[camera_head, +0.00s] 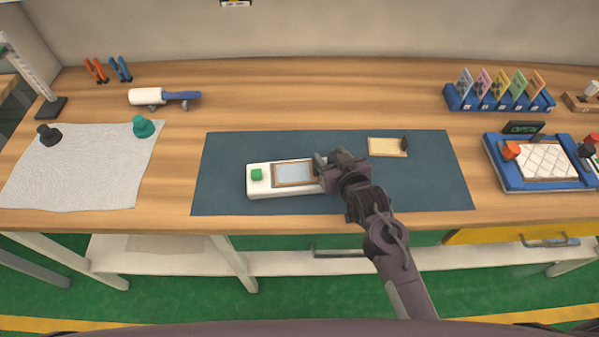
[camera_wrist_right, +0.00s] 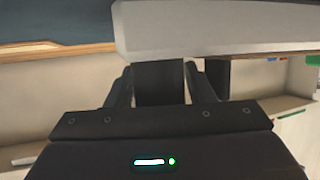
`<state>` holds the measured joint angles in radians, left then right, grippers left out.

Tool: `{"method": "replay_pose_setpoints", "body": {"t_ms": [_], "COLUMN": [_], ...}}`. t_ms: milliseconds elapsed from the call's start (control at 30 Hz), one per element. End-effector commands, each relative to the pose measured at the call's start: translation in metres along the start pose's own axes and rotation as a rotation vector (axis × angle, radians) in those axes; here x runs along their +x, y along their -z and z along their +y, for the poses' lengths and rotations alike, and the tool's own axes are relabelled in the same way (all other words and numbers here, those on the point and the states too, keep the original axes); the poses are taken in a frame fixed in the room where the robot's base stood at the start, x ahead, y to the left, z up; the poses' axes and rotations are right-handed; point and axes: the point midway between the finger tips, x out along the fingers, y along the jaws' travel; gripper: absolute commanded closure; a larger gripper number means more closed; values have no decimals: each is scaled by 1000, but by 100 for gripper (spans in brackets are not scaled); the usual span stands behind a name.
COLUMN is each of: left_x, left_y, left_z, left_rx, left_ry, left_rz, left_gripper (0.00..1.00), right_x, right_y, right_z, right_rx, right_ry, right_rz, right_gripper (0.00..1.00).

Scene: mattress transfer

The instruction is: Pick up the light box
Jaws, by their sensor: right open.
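The light box (camera_head: 259,184) is white and oblong, with a green button (camera_head: 257,174) at its left and a framed pale panel (camera_head: 293,174) on top. It lies on the dark blue mat (camera_head: 230,150). My right gripper (camera_head: 324,168) is open at the box's right end and hides that end. In the right wrist view, the light box (camera_wrist_right: 215,30) spans the upper right, close in front of my right gripper (camera_wrist_right: 160,75). Whether the fingers straddle its edge cannot be told. My left gripper is out of view.
A small tan board (camera_head: 385,148) with a dark clip lies right of the gripper. A blue card rack (camera_head: 500,100) and a blue tray (camera_head: 500,178) stand at the right. A roller (camera_head: 150,97) and a white cloth (camera_head: 80,175) lie left. The mat's left strip is clear.

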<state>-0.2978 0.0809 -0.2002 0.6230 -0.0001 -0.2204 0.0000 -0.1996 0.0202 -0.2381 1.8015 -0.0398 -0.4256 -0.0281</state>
Motion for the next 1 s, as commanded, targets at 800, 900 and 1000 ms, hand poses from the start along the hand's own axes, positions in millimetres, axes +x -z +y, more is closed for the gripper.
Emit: {"method": "replay_pose_setpoints", "body": {"t_ms": [800,900,1000], "left_x": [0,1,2], "left_y": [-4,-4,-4], "left_z": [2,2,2], "left_rx": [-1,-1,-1], "left_ry": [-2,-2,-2], "left_rz": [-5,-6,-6], "left_gripper": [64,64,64], "right_x": [0,-2,-5], "right_y": [2,6,14], "right_z": [0,0,0], "right_rx": [1,0,0], "right_ry": [0,0,0], "right_rz": [4,5,7], "right_gripper": [99,99,99]}}
